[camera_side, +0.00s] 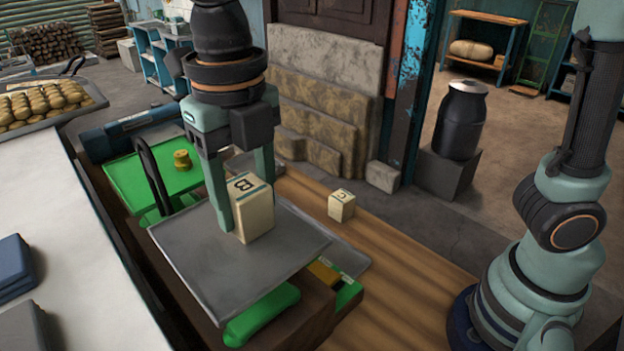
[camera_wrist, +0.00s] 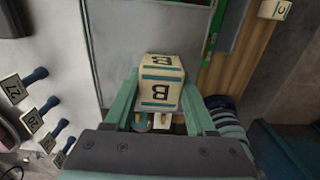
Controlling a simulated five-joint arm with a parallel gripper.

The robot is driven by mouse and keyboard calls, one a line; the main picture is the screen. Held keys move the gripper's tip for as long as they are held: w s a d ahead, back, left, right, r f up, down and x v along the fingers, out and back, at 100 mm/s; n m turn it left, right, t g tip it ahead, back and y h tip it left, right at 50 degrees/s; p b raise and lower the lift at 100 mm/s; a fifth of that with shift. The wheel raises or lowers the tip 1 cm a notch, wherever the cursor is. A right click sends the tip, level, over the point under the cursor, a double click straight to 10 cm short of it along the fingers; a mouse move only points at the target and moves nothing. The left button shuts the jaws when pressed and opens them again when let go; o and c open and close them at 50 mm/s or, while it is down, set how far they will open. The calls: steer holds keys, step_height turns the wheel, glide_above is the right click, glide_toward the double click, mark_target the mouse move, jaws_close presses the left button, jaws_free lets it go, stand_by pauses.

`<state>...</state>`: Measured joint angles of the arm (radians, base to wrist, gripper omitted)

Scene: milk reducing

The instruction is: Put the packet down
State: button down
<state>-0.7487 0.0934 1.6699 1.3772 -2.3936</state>
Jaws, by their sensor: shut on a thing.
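The packet (camera_side: 253,213) is a cream block with dark bands and a letter B on top. My gripper (camera_side: 246,203) is shut on it, with a pale green finger on either side. In the side view the packet is upright over the grey metal plate (camera_side: 205,262). Its base looks at or very near the plate; I cannot tell if it touches. In the wrist view the packet (camera_wrist: 160,88) sits between the two fingers (camera_wrist: 160,112), with the grey plate behind it.
A smaller cream block marked C (camera_side: 342,205) stands on the wooden bench (camera_side: 400,262) right of the plate. Bare bench lies to the right.

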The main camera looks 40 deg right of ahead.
mark_target(244, 186)
steer(key=shift+c, duration=1.1)
jaws_free()
steer(key=shift+f, duration=0.1)
step_height(244, 186, up, 12)
steer(key=shift+f, duration=0.15)
steer(key=d+f+m+t, duration=0.2)
steer(key=d+f+m, duration=0.2)
steer(key=d+m, duration=0.5)
steer(key=d+f+m+t, duration=0.1)
steer(key=d+f+m, duration=0.4)
steer(key=m, duration=1)
steer(key=d+f+m+t, duration=0.2)
steer(key=d+f+m, duration=0.2)
steer(key=d+m, duration=0.8)
steer(key=shift+d+f+t, duration=0.3)
